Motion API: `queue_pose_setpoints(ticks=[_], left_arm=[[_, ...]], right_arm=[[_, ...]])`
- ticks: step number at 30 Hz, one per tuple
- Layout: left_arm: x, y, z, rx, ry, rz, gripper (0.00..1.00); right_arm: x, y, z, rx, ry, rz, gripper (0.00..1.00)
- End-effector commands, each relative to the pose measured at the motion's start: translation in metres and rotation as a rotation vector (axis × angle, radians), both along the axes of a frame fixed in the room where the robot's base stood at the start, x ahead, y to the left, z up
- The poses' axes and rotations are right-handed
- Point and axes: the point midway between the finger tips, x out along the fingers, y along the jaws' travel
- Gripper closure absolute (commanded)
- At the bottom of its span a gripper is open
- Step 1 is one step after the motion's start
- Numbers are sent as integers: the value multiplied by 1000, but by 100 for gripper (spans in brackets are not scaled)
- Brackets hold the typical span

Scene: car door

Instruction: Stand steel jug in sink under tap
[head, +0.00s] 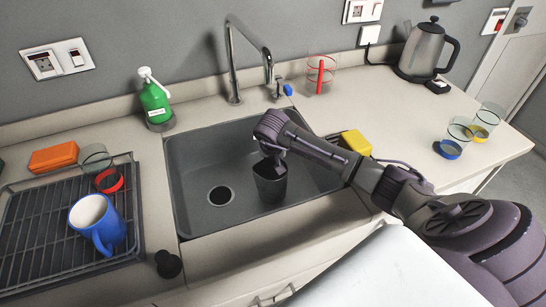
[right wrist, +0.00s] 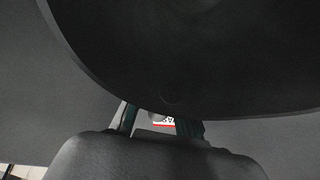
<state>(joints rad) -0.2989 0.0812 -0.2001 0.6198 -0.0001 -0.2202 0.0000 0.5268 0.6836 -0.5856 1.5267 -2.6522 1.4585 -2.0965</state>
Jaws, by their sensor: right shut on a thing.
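The steel jug (head: 270,184) looks dark grey and is inside the right half of the grey sink (head: 180,190). It is about upright. I cannot tell whether its base touches the sink floor. My right gripper (head: 276,158) reaches in from the right and is shut on the jug's upper part. In the right wrist view the jug (right wrist: 200,55) fills the top as a dark shape, with my right gripper (right wrist: 160,127) just below it. The tap (head: 236,60) arches over the back of the sink, its spout behind my wrist. My left gripper is out of view.
A green soap bottle (head: 154,102) stands behind the sink's left corner. A drying rack (head: 40,240) with a blue mug (head: 97,224) is left. A yellow sponge (head: 356,142), glasses (head: 459,131) and a kettle (head: 424,52) are right. The sink's left half, with the drain (head: 220,196), is clear.

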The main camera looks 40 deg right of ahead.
Motion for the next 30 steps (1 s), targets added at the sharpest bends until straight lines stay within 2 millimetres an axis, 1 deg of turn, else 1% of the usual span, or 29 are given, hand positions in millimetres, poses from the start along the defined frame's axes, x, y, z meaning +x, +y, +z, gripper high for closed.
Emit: queue_pose_setpoints(ticks=[1, 8, 11, 12, 16, 17, 25, 27, 30], left_arm=[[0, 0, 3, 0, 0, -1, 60], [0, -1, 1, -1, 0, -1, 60], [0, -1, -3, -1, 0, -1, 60], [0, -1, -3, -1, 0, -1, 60], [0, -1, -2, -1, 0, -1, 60], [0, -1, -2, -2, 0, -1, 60], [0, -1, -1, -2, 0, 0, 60], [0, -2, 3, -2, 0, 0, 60], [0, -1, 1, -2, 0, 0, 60]], right_arm=[[-1, 1, -2, 2, 1, -1, 100], [0, 0, -2, 0, -2, 0, 100], [0, 0, -6, -1, -2, 0, 100], [0, 0, -7, -1, -1, 1, 84], [0, 0, -6, -1, -1, 0, 63], [0, 0, -6, -1, -1, 0, 61], [-1, 0, -5, -1, -1, 0, 61], [-1, 1, -1, 1, -1, 0, 61], [-2, 2, 8, -2, -5, 2, 61]])
